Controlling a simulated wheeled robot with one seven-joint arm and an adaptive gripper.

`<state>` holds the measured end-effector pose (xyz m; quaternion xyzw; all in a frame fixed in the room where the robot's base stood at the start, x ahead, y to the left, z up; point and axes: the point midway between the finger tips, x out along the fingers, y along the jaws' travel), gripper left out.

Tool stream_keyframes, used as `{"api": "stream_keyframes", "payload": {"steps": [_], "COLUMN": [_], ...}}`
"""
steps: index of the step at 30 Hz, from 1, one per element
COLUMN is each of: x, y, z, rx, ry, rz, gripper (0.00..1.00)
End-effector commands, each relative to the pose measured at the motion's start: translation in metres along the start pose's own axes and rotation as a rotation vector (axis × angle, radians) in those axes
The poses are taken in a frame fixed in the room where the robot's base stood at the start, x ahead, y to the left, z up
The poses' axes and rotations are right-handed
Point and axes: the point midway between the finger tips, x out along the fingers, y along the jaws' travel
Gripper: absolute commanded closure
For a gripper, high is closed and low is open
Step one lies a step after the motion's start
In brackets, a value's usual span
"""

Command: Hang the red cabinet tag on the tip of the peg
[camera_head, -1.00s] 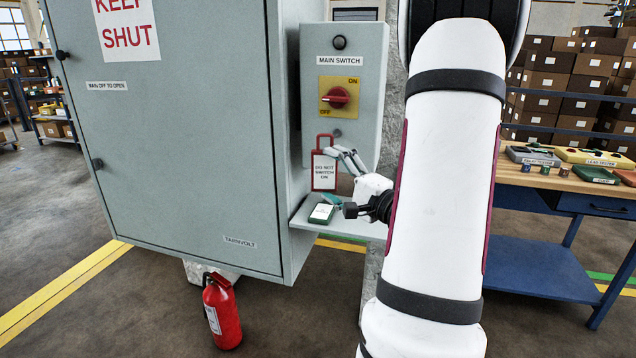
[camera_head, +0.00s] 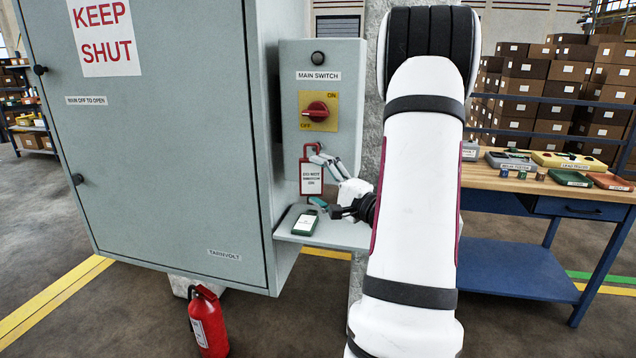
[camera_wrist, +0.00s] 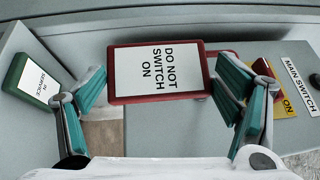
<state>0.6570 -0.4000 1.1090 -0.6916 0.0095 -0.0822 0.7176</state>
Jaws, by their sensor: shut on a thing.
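The red cabinet tag (camera_head: 311,179), with a white "DO NOT SWITCH ON" face and a red loop on top, is upright in front of the lower part of the main switch box (camera_head: 340,147). My gripper (camera_head: 321,181) is shut on the tag from the right, its fingers at the tag's edges. In the wrist view, the tag (camera_wrist: 158,72) sits between the teal finger pads of my gripper (camera_wrist: 165,88). The peg is not clear; the tag's loop and my fingers cover that area. I cannot tell whether the loop touches it.
A green "IN SERVICE" tag (camera_head: 306,223) lies on the small shelf (camera_head: 340,236) under the switch box. The large grey cabinet (camera_head: 165,150) stands at left, with a fire extinguisher (camera_head: 208,322) below. A workbench (camera_head: 545,187) stands at right.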

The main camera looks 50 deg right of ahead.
Motion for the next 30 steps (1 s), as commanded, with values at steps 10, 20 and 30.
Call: {"api": "stream_keyframes", "payload": {"steps": [10, 20, 30], "x": [0.009, 0.018, 0.021], "y": [0.002, 0.007, 0.012], "z": [-0.017, -0.03, -0.037], "rx": [0.001, -0.002, -0.001], "ry": [0.0, 0.0, 0.0], "rz": [0.001, -0.001, 0.0], "gripper": [0.43, 0.43, 0.43]}}
